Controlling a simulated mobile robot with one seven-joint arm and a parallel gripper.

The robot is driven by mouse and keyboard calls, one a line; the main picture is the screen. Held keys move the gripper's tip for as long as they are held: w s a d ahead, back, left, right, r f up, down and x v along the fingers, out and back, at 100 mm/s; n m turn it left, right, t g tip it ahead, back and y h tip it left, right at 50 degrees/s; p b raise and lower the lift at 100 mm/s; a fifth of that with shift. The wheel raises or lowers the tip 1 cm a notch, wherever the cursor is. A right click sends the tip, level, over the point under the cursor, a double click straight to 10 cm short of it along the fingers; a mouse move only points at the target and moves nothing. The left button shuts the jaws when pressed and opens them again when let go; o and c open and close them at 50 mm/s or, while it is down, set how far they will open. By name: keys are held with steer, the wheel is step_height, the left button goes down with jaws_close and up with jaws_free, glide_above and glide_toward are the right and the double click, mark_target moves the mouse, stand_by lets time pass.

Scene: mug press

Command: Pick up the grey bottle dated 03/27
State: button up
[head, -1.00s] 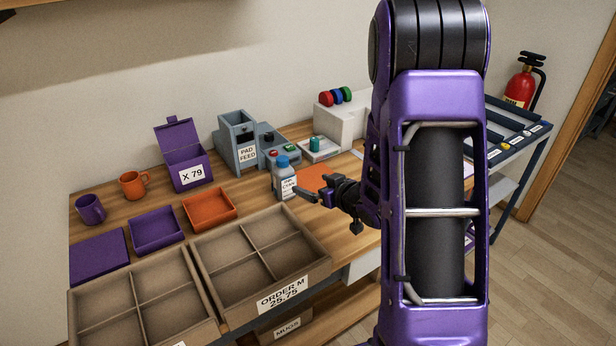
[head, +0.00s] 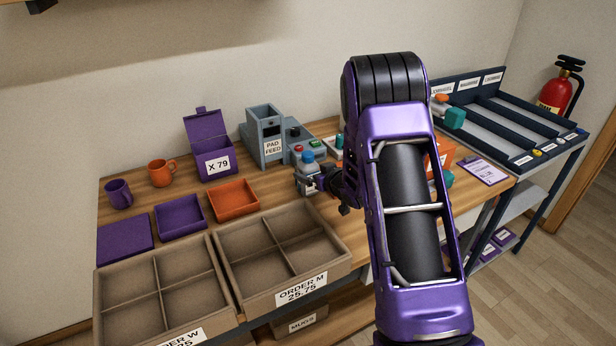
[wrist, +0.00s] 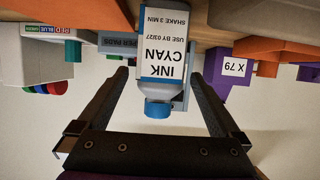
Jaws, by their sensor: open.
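The grey bottle (wrist: 163,62) has a blue cap and a white label reading "INK CYAN", "USE BY 03/27" and "SHAKE 3 MIN". It appears upside down in the wrist view. In the head view, its blue cap (head: 307,157) shows at the table's middle, and the body is partly hidden by my gripper (head: 313,182). In the wrist view my gripper (wrist: 160,76) is open, one finger on each side of the bottle. Gaps show between the fingers and the bottle.
The grey pad feed machine (head: 268,137) stands behind the bottle. An orange tray (head: 233,200) and the divided order M box (head: 335,250) lie to the left and front. The purple X 79 box (head: 205,128) is farther left. My arm hides part of the table's right side.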

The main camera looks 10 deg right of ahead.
mark_target(308, 170)
steer(key=x, duration=0.3)
steer(key=shift+w+a+f, duration=0.1)
steer(key=shift+f, duration=0.05)
jaws_close()
stand_by(0.4)
